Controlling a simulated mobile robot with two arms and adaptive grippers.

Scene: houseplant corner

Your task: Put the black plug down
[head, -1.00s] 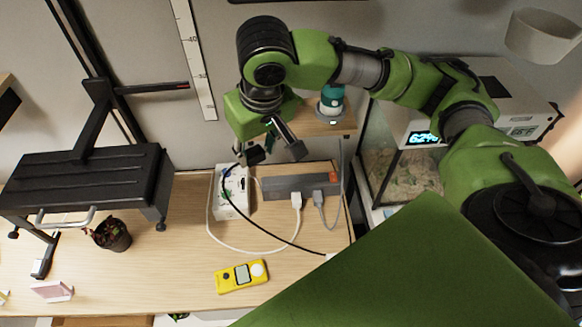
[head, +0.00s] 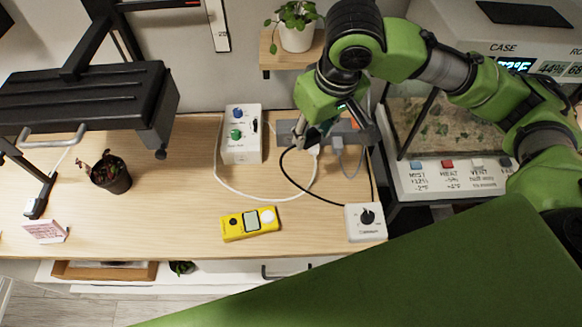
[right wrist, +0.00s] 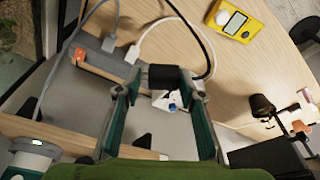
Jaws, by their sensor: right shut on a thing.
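My right gripper (head: 312,138) is shut on the black plug (right wrist: 168,77), which sits between the fingertips in the right wrist view (right wrist: 165,88). In the head view the gripper is above the left part of the grey power strip (head: 287,127), and its fingers mostly hide the plug. The plug's black cord (head: 312,191) loops down to a white dial box (head: 353,228) at the table's front right. A white plug (head: 314,150) and a grey plug (head: 337,143) are at the strip. I cannot tell whether the black plug touches the strip. My left gripper is not in view.
A white box (head: 241,150) with blue and green knobs stands left of the strip. A yellow meter (head: 236,230) lies at the front. A potted plant (head: 112,178) stands left. A terrarium (head: 425,128) is right. The wooden table (head: 185,195) is bare between plant and meter.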

